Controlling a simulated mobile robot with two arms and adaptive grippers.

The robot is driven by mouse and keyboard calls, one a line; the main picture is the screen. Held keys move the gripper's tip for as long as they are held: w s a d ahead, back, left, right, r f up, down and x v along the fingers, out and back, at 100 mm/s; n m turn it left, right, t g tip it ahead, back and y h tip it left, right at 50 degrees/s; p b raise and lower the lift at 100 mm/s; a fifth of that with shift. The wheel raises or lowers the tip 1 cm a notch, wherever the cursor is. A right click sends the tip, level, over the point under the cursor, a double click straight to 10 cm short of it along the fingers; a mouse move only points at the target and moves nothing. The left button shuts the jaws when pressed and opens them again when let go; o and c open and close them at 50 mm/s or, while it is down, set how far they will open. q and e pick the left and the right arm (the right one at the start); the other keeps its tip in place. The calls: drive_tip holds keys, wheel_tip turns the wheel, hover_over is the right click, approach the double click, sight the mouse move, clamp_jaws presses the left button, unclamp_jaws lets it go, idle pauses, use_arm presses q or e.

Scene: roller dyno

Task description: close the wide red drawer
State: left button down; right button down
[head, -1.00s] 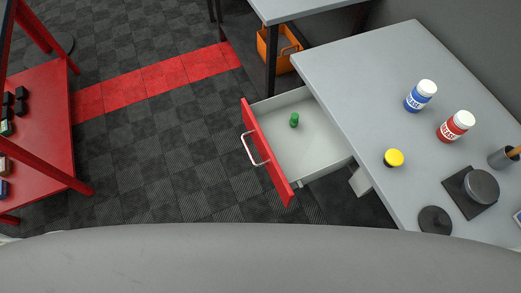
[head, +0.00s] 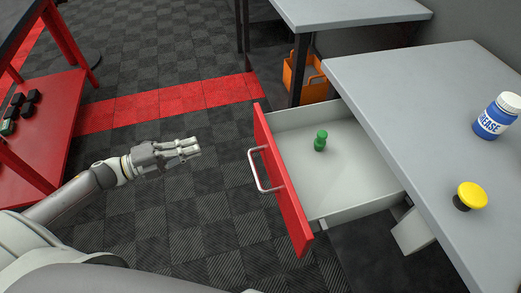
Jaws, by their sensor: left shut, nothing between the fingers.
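The wide red drawer (head: 281,180) stands pulled out from under the grey table, its red front facing left with a silver bar handle (head: 257,170). A small green object (head: 320,141) stands inside on the pale drawer floor. My left gripper (head: 198,147) is shut and empty. It points right toward the drawer front, to the left of the handle and apart from it in the picture. My right gripper is not in view.
The grey table (head: 390,110) holds a blue grease jar (head: 496,116) and a yellow button (head: 470,195). An orange crate (head: 303,77) sits on the floor behind the drawer. A red shelf unit (head: 40,125) stands at left. Dark floor lies clear between.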

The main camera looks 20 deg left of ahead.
use_arm(q)
drive_tip(key=d+r+m+g+h, duration=0.1)
drive_tip(key=d+m+g+h, duration=0.1)
approach(259, 136)
drive_tip(key=x, duration=0.6)
drive_tip(key=shift+w, duration=0.15)
drive_tip(key=shift+w+d, duration=0.25)
drive_tip(key=shift+d, duration=0.2)
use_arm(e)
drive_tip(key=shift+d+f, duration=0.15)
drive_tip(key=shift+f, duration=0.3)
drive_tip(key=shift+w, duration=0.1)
